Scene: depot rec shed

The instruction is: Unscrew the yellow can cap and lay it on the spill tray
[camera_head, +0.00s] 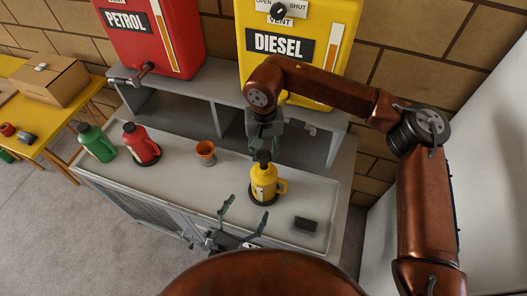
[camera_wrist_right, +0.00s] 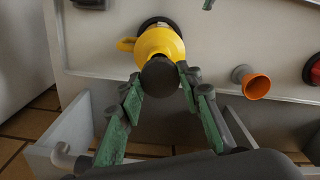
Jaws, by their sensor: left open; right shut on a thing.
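The yellow can (camera_head: 264,185) stands upright on the grey bench, its handle to the right. Its black cap (camera_head: 263,157) shows at the top of the can; in the right wrist view the cap (camera_wrist_right: 159,77) covers the can's neck, so I cannot tell whether they touch. My right gripper (camera_head: 264,144) comes from above and is shut on the cap, a finger on each side. A small dark rectangular tray (camera_head: 305,225), apparently the spill tray, lies right of the can, nothing visible on it. My left gripper (camera_head: 246,208) is open and empty before the can.
An orange funnel (camera_head: 206,152), a red can (camera_head: 141,145) and a green can (camera_head: 96,142) stand left on the bench. Behind are a red petrol tank (camera_head: 185,30) and a yellow diesel tank (camera_head: 335,55). A cardboard box (camera_head: 55,80) is on a yellow table.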

